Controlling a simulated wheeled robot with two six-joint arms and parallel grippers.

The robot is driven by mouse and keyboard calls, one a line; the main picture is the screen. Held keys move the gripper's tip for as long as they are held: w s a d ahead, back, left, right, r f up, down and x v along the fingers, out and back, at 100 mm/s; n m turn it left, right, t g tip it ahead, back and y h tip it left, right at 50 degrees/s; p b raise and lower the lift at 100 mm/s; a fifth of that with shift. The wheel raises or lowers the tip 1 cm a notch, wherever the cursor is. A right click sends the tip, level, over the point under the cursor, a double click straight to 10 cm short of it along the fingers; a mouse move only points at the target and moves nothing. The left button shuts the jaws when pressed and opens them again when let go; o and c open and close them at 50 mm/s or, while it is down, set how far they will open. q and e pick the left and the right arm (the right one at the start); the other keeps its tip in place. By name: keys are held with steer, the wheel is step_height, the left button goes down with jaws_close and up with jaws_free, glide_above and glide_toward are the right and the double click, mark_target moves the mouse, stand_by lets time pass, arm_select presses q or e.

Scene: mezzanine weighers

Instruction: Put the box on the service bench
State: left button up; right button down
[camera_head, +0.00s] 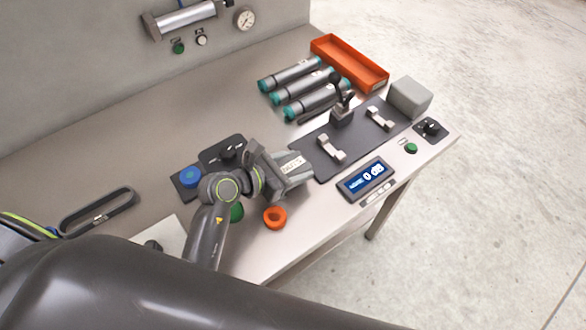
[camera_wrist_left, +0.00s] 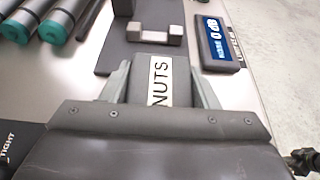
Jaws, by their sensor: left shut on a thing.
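A small grey box labelled NUTS (camera_head: 292,164) is between the fingers of my left gripper (camera_head: 289,176), which is shut on it. In the left wrist view the box (camera_wrist_left: 158,84) sits between both fingertips (camera_wrist_left: 160,90), with its white label facing the camera. The box is over the front part of the bench (camera_head: 260,250), left of the dark mat. I cannot tell whether its underside touches the bench. My right gripper is not in view.
A dark mat (camera_head: 360,150) with white-ended blocks lies right of the box. A display (camera_head: 365,178), an orange ring (camera_head: 275,217), a plain grey block (camera_head: 409,97), an orange tray (camera_head: 348,62) and several teal-ended cylinders (camera_head: 302,88) surround it. The bench's back left is clear.

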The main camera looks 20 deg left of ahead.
arm_select(q)
step_height(320, 180, down, 2)
steer(key=shift+f, duration=0.2)
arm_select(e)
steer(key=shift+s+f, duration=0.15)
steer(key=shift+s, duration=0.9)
arm_select(q)
steer(key=o, duration=0.8)
steer(key=shift+f, duration=0.1)
steer(key=o, duration=0.4)
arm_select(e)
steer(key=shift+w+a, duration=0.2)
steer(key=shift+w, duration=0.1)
